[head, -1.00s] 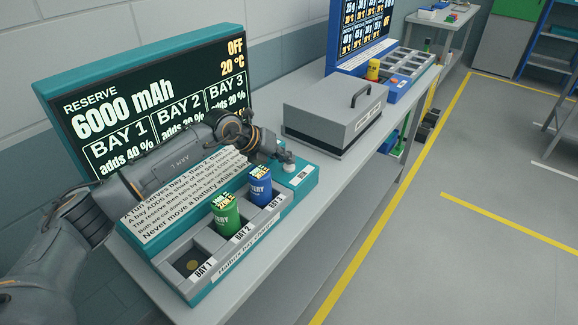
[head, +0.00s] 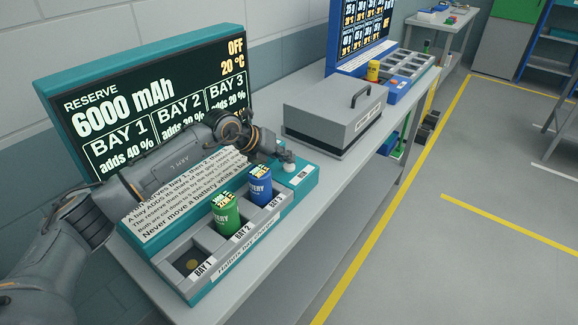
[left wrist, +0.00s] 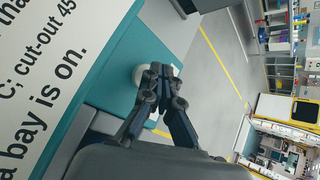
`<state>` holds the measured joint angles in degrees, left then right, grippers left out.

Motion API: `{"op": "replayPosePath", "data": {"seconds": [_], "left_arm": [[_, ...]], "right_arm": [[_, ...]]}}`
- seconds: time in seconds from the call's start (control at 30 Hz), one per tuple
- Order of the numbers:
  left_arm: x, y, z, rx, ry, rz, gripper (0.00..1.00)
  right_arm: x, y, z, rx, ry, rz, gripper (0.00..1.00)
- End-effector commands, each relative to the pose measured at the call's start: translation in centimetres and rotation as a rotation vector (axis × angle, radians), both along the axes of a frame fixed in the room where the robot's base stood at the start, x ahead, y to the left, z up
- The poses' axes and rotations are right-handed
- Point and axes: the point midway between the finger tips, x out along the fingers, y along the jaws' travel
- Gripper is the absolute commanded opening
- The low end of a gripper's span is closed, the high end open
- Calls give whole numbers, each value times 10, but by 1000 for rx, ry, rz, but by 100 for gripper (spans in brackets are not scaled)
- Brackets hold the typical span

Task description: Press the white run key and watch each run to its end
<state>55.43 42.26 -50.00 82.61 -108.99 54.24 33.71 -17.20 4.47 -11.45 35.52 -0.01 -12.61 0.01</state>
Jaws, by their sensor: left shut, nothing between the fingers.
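The white run key (head: 289,161) is a round knob on the teal charger (head: 301,180), at its far right end. My left gripper (head: 282,154) is shut and empty, with its fingertips at the key. In the left wrist view the shut fingertips (left wrist: 160,72) partly cover the white key (left wrist: 138,74); I cannot tell whether they touch it. A green battery (head: 226,216) stands in bay 2 and a blue battery (head: 260,190) in bay 3. Bay 1 (head: 190,263) holds no battery. The screen (head: 150,110) reads OFF, 20 °C and reserve 6000 mAh. My right gripper is out of view.
A grey lidded box (head: 335,115) with a black handle stands on the bench beyond the charger. Behind it is a blue station (head: 408,80) with a screen, a tray of slots and a yellow battery (head: 374,70). The floor right of the bench is open, with yellow lines.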

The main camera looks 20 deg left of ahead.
Motion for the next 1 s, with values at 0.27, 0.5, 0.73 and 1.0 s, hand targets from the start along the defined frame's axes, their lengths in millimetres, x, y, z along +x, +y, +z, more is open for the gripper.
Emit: {"op": "replayPosePath", "data": {"seconds": [0.27,0.5,0.73,1.0], "left_arm": [[-6,-1,-20,13,33,-6,0],[-6,-1,-20,13,33,-6,0],[-7,-1,-13,13,33,-6,0],[-7,0,-12,13,32,-5,0]], "right_arm": [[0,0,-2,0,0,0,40],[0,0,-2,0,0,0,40],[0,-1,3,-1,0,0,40],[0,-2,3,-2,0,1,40]]}}
